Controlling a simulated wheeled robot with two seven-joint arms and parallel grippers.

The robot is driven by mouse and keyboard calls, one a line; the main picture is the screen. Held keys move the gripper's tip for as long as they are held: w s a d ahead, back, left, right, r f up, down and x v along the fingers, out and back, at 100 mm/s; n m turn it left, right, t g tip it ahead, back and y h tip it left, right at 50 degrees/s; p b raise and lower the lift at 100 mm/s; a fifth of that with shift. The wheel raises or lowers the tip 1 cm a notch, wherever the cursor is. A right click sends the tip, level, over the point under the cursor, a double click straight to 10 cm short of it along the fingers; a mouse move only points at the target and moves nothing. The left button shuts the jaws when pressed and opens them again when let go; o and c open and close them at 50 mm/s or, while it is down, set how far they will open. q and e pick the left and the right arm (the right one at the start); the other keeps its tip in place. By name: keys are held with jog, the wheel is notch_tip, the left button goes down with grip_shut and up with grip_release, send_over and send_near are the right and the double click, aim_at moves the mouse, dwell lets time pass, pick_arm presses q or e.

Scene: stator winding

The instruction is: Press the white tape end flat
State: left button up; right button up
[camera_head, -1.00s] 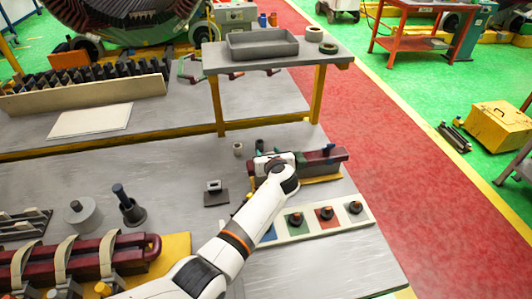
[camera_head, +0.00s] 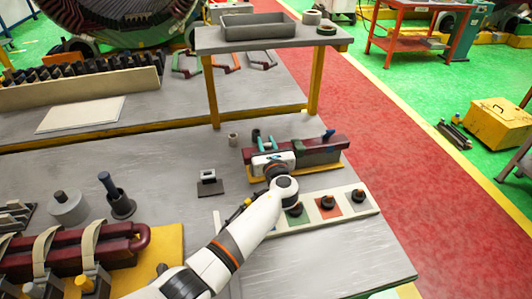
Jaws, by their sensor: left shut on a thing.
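A dark red bar (camera_head: 322,146) lies in a yellow-based holder (camera_head: 335,166) on the grey bench. My left gripper (camera_head: 268,151) is at the left part of this bar, with its white hand in front of it. The gripper is shut on the bar, though its fingers are mostly hidden behind the hand. A teal piece (camera_head: 270,142) shows just beyond the hand. A small blue piece (camera_head: 328,135) stands up near the bar's right end. I cannot make out the white tape end; the hand may cover it. My right gripper is not in view.
A pale tray (camera_head: 352,205) with coloured squares and dark knobs lies in front of the bar. A small grey stand (camera_head: 209,185) is to its left. A raised shelf (camera_head: 270,40) stands behind. A second, larger dark red coil (camera_head: 120,240) fills the lower left. The bench's front right is clear.

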pick_arm(q)
jog(key=shift+a+r, duration=0.1)
jog(key=shift+r, duration=0.05)
jog(key=o, duration=0.8)
jog(key=shift+w, duration=0.1)
jog(key=shift+o, duration=0.9)
jog(key=shift+w+f, duration=0.15)
jog(key=shift+f, duration=0.05)
jog(key=v, duration=1.2)
jog(key=shift+b, duration=0.3)
jog(key=shift+f, duration=0.2)
